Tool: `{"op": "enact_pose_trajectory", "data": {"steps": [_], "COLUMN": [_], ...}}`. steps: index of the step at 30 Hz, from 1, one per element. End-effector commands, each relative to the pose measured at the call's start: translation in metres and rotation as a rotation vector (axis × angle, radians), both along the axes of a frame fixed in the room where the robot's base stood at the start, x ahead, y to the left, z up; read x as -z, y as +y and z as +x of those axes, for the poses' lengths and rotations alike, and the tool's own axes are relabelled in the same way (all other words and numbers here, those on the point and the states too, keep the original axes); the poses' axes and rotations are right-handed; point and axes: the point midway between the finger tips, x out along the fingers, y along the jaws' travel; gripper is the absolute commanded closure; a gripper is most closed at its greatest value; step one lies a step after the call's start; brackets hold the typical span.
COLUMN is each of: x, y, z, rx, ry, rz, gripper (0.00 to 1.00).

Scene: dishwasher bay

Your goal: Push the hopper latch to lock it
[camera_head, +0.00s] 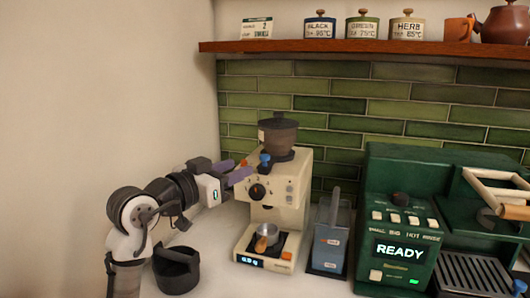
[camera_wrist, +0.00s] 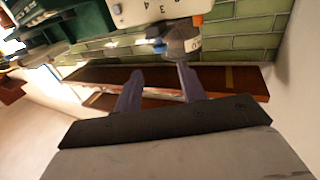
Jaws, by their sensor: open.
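The cream grinder (camera_head: 275,195) stands on the counter with a dark brown hopper (camera_head: 280,133) on top. A small blue latch (camera_head: 265,160) sits at the hopper's base, on its front left side. My gripper (camera_head: 240,170) is just left of the grinder's upper body, near latch height. In the wrist view, which looks upside down, my gripper (camera_wrist: 158,72) has its two purple fingers apart with nothing between them. The hopper (camera_wrist: 180,38) shows there beyond the right finger's tip. A bluish spot beside it may be the latch; contact cannot be told.
A metal cup (camera_head: 266,233) sits on the grinder's scale. A black holder (camera_head: 176,270) stands below my arm. A blue-grey bin (camera_head: 329,240) and the green machine (camera_head: 400,215) stand to the right. A wooden shelf (camera_head: 360,46) with canisters runs above.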

Motion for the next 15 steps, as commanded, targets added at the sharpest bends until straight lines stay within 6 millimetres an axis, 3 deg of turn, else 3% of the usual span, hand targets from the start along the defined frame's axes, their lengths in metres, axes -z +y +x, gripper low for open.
{"op": "enact_pose_trajectory", "data": {"steps": [9,15], "x": [-0.004,-0.003], "y": [-0.044,-0.061], "z": [0.052,0.073], "rx": [0.0,-0.002], "ry": [0.002,0.001], "rz": [-0.001,-0.002], "gripper": [0.6,0.6]}}
